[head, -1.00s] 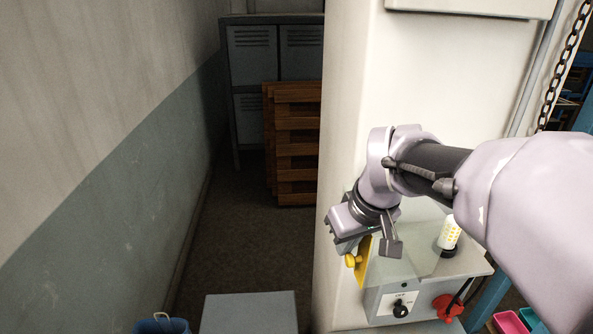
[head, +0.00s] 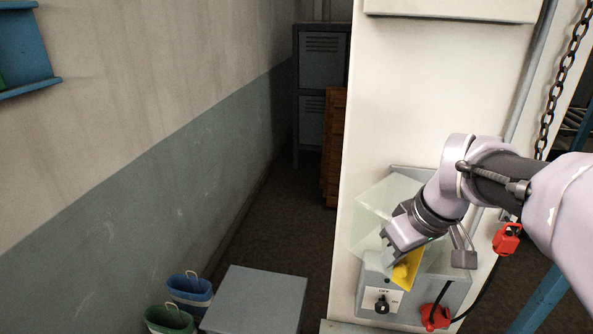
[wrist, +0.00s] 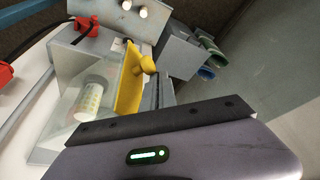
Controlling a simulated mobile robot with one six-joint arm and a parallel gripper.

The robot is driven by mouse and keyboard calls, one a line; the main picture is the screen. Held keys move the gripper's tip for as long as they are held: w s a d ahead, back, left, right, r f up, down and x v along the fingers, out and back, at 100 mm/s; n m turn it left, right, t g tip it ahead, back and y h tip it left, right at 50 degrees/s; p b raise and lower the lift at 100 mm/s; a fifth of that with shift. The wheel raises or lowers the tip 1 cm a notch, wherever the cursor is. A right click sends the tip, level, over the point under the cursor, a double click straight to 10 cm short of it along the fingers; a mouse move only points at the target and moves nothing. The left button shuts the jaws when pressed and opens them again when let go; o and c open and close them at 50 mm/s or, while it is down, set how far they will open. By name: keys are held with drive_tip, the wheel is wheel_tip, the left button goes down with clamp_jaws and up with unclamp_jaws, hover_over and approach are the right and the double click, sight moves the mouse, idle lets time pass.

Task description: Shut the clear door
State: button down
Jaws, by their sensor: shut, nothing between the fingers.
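The clear door (head: 375,208) is a see-through panel on the grey switch box (head: 348,300) fixed to the pale column. It stands out at an angle from the box, to the left of my wrist. Its yellow handle plate with a round knob (head: 402,272) also shows in the wrist view (wrist: 131,80). My gripper (head: 392,256) is shut and empty, right by the yellow plate; I cannot tell if they touch. In the wrist view, a white cylinder with yellow dots (wrist: 88,97) shows through the clear panel. My wrist hides part of the door and box in the head view.
A red plug (head: 435,317) with a black cable is on the box front, and another red part (head: 507,239) hangs at right. A grey block (head: 255,298) and blue (head: 190,290) and green (head: 168,319) bins stand at lower left. A chain (head: 558,80) hangs at right.

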drive_tip(key=d+p, duration=0.1)
drive_tip(key=d, duration=1.3)
drive_tip(key=shift+f+p, duration=0.15)
drive_tip(key=shift+p, duration=0.25)
drive_tip(key=shift+d, duration=0.15)
